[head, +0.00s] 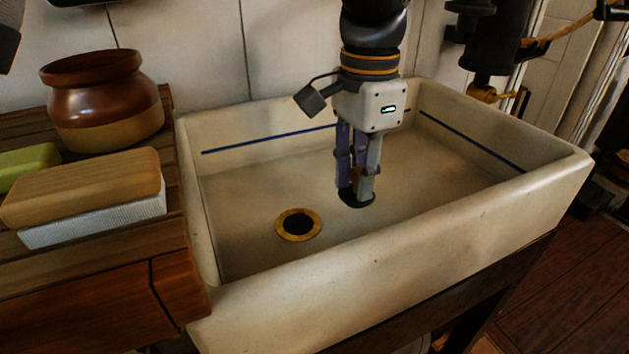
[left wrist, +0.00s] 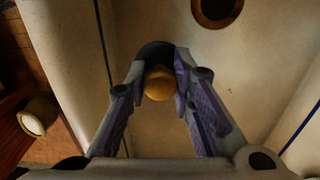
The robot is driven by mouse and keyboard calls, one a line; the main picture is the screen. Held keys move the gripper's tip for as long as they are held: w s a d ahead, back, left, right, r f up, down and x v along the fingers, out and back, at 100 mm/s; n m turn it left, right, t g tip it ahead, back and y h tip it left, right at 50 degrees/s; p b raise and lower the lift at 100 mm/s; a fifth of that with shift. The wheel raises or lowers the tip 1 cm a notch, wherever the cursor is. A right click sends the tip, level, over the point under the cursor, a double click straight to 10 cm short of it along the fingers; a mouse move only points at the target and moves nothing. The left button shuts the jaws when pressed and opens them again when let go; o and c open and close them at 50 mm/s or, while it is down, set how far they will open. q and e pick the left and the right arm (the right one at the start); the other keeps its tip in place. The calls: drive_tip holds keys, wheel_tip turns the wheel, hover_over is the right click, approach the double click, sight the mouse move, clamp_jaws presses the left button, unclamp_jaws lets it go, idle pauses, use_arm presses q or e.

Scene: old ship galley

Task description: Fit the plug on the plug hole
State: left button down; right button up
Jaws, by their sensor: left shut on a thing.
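The plug is a black disc (head: 356,201) with a brass-coloured knob (left wrist: 160,84). My left gripper (head: 357,185) points down into the sink and is shut on the knob, with the disc below the fingertips. The plug hole (head: 298,225) is a dark opening with a brass ring in the sink floor. It lies to the left of the plug and nearer the front in the head view, clear of it. It also shows at the top of the left wrist view (left wrist: 217,9), apart from the plug. The plug's height above the floor is hard to tell. My right gripper does not show.
The pale sink (head: 400,245) has raised walls all round. On the wooden counter at left stand a brown jar (head: 104,98), a wooden brush (head: 85,190) and a green block (head: 25,165). A dark fitting (head: 490,60) hangs over the sink's back right. The sink floor is otherwise bare.

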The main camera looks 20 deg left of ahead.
use_arm(q)
drive_tip(key=d, duration=0.1)
drive_tip(key=d+r, duration=0.1)
drive_tip(key=shift+s+d+r, duration=0.1)
drive_tip(key=shift+s+d, duration=0.1)
drive_tip(key=shift+d, duration=0.1)
drive_tip(key=w+a+f+n+p, duration=0.15)
drive_tip(key=a+n, duration=0.45)
drive_tip(key=a, duration=0.7)
drive_tip(key=f, duration=0.7)
drive_tip(key=shift+w+f+b, duration=0.25)
drive_tip(key=shift+f+b, duration=0.05)
drive_tip(key=shift+f, duration=1.05)
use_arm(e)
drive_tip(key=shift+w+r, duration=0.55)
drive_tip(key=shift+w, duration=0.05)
use_arm(q)
drive_tip(key=shift+f, duration=0.85)
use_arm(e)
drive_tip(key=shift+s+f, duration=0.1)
use_arm(q)
drive_tip(key=c, duration=1.3)
unclamp_jaws()
